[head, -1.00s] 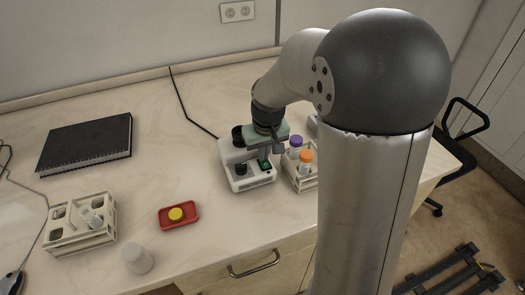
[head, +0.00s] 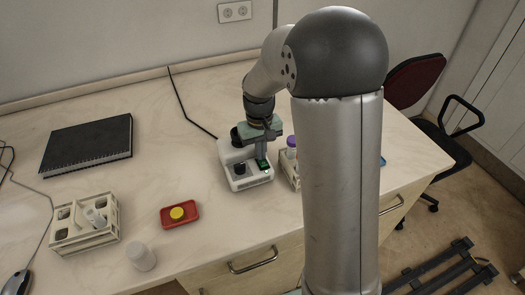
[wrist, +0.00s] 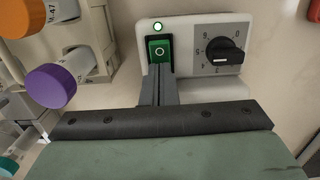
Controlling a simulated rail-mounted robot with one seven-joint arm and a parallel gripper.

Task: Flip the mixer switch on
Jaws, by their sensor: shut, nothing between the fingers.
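The mixer (head: 240,184) is a white device near the table's front edge, left of my arm in the head view. In the wrist view its front panel (wrist: 196,66) shows a green rocker switch (wrist: 159,47), a black dial (wrist: 225,51) with numbers around it, and a small bright greenish lamp (wrist: 157,27) above the switch. My gripper (wrist: 160,72) is shut and empty. Its fingertips are at the lower edge of the switch; I cannot tell whether they touch it. The switch also shows bright green in the head view (head: 262,164).
A rack (wrist: 99,65) with purple-capped (wrist: 48,86) and orange-capped tubes stands close beside the mixer. A red dish (head: 180,221), a white jar (head: 141,257), another tube rack (head: 84,238) and a black notebook (head: 87,144) lie to the left.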

